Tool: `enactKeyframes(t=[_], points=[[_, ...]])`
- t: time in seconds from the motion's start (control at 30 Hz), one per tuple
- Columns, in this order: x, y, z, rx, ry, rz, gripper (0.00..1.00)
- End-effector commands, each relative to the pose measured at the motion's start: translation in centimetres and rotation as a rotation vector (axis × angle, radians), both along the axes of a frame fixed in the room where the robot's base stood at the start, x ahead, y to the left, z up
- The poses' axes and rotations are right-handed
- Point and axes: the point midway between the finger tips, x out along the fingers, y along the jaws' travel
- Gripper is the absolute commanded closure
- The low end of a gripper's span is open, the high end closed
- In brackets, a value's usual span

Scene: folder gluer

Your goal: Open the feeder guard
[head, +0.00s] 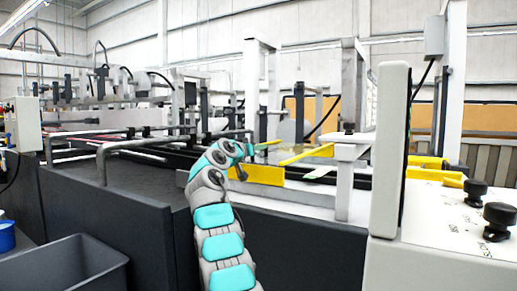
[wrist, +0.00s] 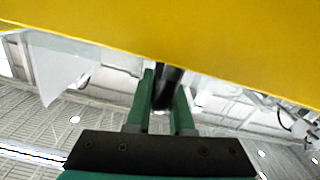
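The feeder guard appears in the head view as a long yellow panel (head: 262,175) at the feeder's near side. In the wrist view its yellow face (wrist: 150,30) fills the top of the picture. A dark round handle (wrist: 168,82) sticks out below the yellow edge. My gripper (head: 247,149) is at the panel's left end in the head view. In the wrist view the green fingers of my gripper (wrist: 167,98) stand close on both sides of the handle, with no clear gap beside it. The fingertips are partly hidden under the panel.
A white machine housing (head: 391,150) stands right, with black knobs (head: 500,218) on its panel. A grey bent rail (head: 130,150) is left of my arm. A grey bin (head: 65,270) is at lower left. Another yellow bar (head: 306,154) lies behind the guard.

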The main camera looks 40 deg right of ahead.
Motion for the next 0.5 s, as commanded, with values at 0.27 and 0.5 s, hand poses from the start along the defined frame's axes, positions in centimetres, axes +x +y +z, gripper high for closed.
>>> enactKeyframes(t=[0.27,0.5], points=[[-0.03,-0.01,0.02,0.0,0.0,-0.001,1.0],[-0.04,-0.02,0.03,0.0,0.0,-0.001,1.0]])
